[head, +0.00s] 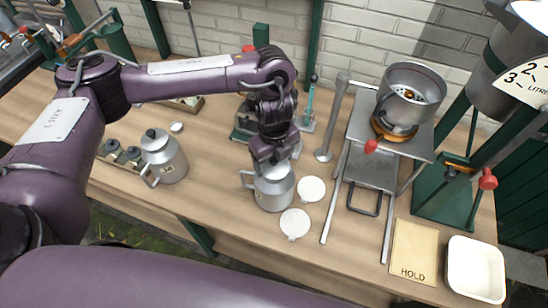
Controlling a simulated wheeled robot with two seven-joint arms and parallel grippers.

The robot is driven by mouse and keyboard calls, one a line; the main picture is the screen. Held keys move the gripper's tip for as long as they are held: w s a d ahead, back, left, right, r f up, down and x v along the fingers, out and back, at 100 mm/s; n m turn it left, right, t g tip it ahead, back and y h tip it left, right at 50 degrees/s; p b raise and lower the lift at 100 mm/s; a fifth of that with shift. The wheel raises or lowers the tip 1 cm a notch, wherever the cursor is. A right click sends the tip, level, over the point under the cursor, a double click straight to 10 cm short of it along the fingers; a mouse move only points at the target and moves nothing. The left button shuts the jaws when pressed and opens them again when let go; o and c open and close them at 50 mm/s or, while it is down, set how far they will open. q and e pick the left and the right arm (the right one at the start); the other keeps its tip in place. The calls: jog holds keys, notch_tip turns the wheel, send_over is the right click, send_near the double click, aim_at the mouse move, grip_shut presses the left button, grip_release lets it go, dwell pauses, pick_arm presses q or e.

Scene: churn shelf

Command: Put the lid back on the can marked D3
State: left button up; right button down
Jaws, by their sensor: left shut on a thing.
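A grey metal can (273,193) with a side handle stands upright on the wooden bench, with a small label too small to read. My left gripper (270,163) is directly over its mouth, pointing down and shut on what looks like its lid, mostly hidden by the fingers. I cannot tell whether the lid touches the rim. A second grey can (166,160) stands to the left with a dark-knobbed lid on it; its label is also unreadable. My right gripper is not in view.
Two white discs (311,189) (294,224) lie right beside the middle can. A metal stand (375,172) bearing a pot (409,94) is farther right. A HOLD board (413,250) and a white tray (475,268) lie at the front right. Bench between the cans is clear.

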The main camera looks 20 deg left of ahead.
pick_arm(q)
jog(key=o, duration=1)
jog(key=shift+o, duration=0.4)
jog(key=shift+r, duration=0.15)
notch_tip(320, 180, up, 5)
jog(key=p, duration=0.5)
jog(key=shift+r, duration=0.85)
